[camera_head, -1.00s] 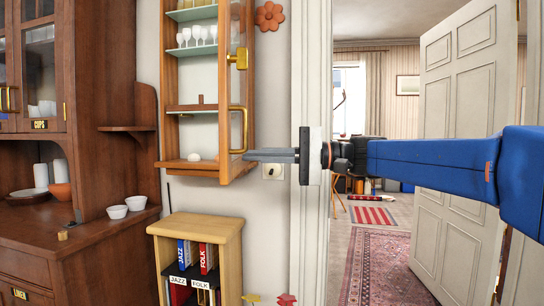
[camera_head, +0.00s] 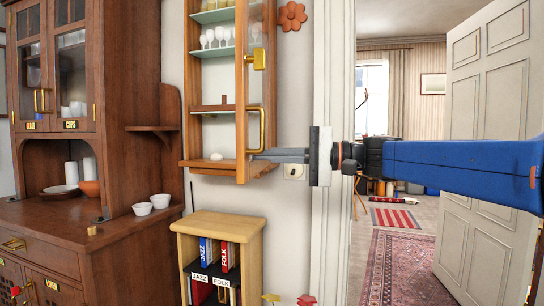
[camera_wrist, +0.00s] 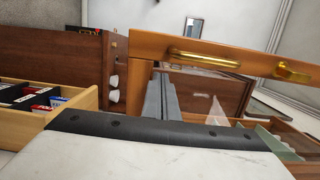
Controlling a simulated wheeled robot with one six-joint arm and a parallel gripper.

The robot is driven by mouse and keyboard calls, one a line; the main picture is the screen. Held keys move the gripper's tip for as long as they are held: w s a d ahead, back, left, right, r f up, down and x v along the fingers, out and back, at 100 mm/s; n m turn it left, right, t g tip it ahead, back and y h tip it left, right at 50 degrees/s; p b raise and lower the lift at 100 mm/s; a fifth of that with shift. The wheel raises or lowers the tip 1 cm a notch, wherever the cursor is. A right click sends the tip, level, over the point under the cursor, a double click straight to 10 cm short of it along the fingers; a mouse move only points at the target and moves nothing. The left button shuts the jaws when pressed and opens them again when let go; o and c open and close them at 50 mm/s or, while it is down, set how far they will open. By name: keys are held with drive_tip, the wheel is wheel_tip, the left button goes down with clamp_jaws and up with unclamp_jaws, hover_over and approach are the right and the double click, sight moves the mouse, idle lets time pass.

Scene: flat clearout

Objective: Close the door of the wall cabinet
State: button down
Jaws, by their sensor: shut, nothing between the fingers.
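The wall cabinet (camera_head: 211,165) hangs at the centre left in the head view, with glassware on its shelves. Its glazed wooden door (camera_head: 242,95) stands open, swung out from the right side, and the inside shows. The door has a brass handle (camera_head: 262,128), and a brass fitting higher up. My gripper (camera_head: 254,156) is shut and empty, pointing left at the door's outer face just below the handle. Its tips overlap the door; contact is not certain. In the wrist view the shut fingers (camera_wrist: 160,98) lie by the door frame (camera_wrist: 225,55), with the handle (camera_wrist: 203,58) beyond.
A low wooden shelf (camera_head: 218,222) with labelled records stands below the cabinet. A dark wooden dresser (camera_head: 110,110) with white bowls stands to the left. A doorway with an open white door (camera_head: 487,130) lies to the right behind my arm.

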sight(239, 155)
drive_tip(key=w+a+m+t+h, duration=0.2)
drive_tip(key=w+a+m+t, duration=0.15)
drive_tip(key=a, duration=0.65)
drive_tip(key=w+a+m+t+h, duration=0.2)
drive_tip(key=w+a+t, duration=0.3)
drive_tip(key=a, duration=0.4)
drive_tip(key=w+a, duration=0.3)
drive_tip(key=w, duration=0.8)
drive_tip(key=w+a, duration=0.4)
drive_tip(key=w, duration=0.7)
drive_tip(key=shift+w+g, duration=0.15)
drive_tip(key=shift+g, duration=0.2)
drive_tip(key=shift+a, duration=0.15)
